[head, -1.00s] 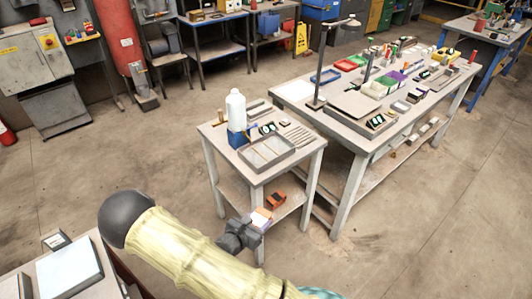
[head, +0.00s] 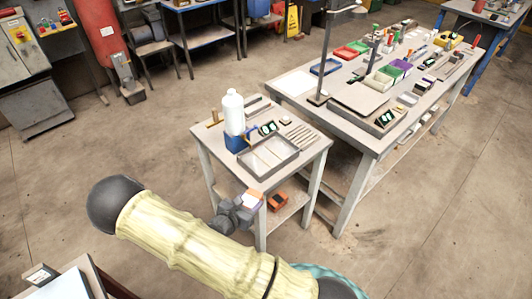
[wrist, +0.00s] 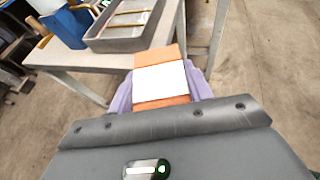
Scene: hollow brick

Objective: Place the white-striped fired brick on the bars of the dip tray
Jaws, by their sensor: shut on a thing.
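The white-striped fired brick (wrist: 160,82) is orange with a broad white band across its middle. My gripper (wrist: 160,90) is shut on it, with pale purple fingers on both sides. In the head view my gripper (head: 246,202) holds the brick (head: 254,197) out in front of the small table's near edge. The dip tray (head: 268,156) is a grey shallow tray with thin bars across it, on the small table. It also shows at the top of the wrist view (wrist: 122,40), beyond the brick and apart from it.
The small table (head: 312,148) also bears a white bottle (head: 233,112), a blue box (head: 236,142) and several thin tools behind the tray. An orange object (head: 278,201) lies on its lower shelf. A long cluttered workbench (head: 375,140) stands close on the right.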

